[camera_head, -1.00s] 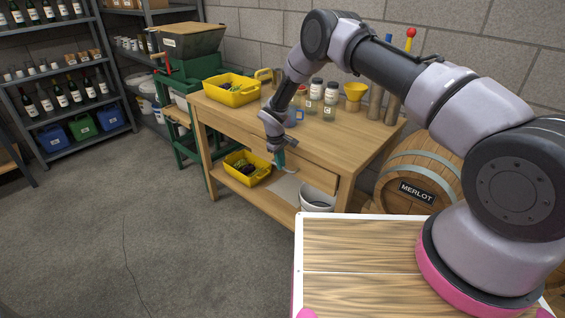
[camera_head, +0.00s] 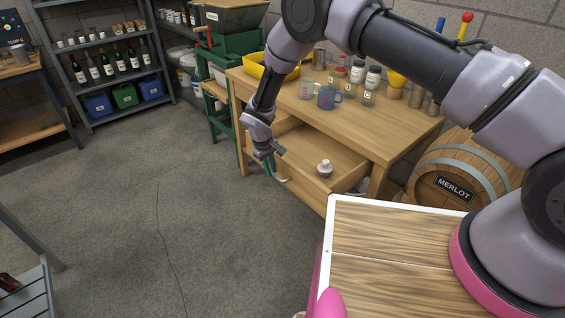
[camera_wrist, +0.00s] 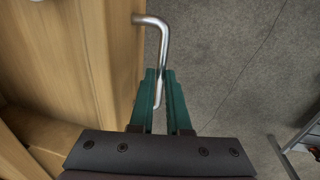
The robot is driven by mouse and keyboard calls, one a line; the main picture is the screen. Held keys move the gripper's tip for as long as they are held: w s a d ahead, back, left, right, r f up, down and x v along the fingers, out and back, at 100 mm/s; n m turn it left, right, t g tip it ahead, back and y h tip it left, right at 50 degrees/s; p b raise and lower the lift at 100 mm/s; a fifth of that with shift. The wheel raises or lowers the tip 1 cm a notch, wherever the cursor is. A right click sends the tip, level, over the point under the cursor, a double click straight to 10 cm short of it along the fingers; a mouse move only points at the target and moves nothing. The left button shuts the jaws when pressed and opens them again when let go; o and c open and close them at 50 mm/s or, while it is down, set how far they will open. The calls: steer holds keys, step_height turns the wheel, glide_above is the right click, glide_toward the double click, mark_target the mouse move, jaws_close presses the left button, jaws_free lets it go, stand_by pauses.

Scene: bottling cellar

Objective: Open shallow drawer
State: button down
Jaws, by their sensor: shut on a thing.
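The shallow drawer (camera_head: 302,153) under the wooden workbench (camera_head: 395,140) stands pulled out, and its inside shows from above. A small white-topped item (camera_head: 325,168) stands in it near the front. The drawer has a bent metal handle (camera_wrist: 151,22) on its front, which also shows in the head view (camera_head: 282,180). My gripper (camera_wrist: 157,88) has its green fingers closed around the bar of the handle, beside the wooden drawer front. In the head view my gripper (camera_head: 272,165) is at the drawer front, with its fingers partly hidden by the wrist.
Jars, a blue mug (camera_head: 327,97) and a yellow tray (camera_head: 262,68) stand on the bench top. A Merlot barrel (camera_head: 450,185) is at the right. Open concrete floor (camera_head: 130,190) lies in front of the drawer. Shelves with bottles stand behind.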

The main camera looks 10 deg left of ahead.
steer(key=shift+s+a, duration=0.7)
steer(key=shift+s, duration=0.15)
steer(key=c, duration=0.9)
jaws_free()
steer(key=r, duration=0.3)
steer(key=s+r, duration=0.1)
steer(key=r, duration=0.3)
steer(key=a+r, duration=0.1)
steer(key=r, duration=0.2)
steer(key=shift+s+a+r, duration=0.1)
steer(key=shift+s+r, duration=0.25)
